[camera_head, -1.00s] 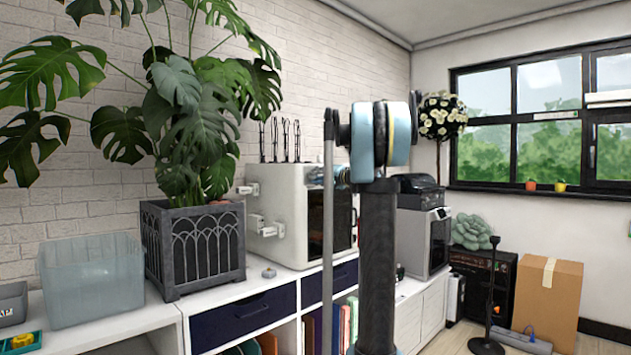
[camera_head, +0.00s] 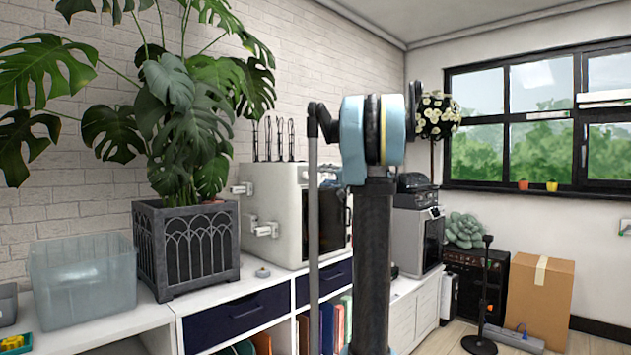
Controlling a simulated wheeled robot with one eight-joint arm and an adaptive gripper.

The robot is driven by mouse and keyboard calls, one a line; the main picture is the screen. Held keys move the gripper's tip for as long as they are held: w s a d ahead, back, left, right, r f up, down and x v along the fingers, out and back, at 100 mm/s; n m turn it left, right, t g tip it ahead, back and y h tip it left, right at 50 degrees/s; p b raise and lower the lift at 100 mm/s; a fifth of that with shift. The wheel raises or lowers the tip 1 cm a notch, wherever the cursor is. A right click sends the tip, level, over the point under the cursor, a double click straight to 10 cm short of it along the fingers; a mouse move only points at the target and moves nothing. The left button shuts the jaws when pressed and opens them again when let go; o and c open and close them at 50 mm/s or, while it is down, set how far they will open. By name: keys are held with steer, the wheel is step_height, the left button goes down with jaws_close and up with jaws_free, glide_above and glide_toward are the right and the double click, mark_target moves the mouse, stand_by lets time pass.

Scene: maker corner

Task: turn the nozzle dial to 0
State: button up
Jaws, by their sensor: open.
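I cannot make out any dial marked as the nozzle dial. A small round grey-and-white knob-like piece (camera_head: 262,272) sits on the white cabinet top, in front of the white box-shaped machine (camera_head: 285,215); I cannot tell whether it is the dial, and no marks on it are readable. The machine has a dark front panel, partly hidden behind my arm. My arm stands in the middle of the view, and its end is not visible. I cannot make out my gripper's fingers.
A large plant in a grey planter (camera_head: 187,248) and a clear bin (camera_head: 82,280) stand on the white cabinet (camera_head: 110,333) to the left. A second machine (camera_head: 417,240) stands behind my arm. A cardboard box (camera_head: 538,298) and a black stand (camera_head: 484,300) are on the floor at right.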

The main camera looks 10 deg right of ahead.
steer(key=shift+v, duration=1.95)
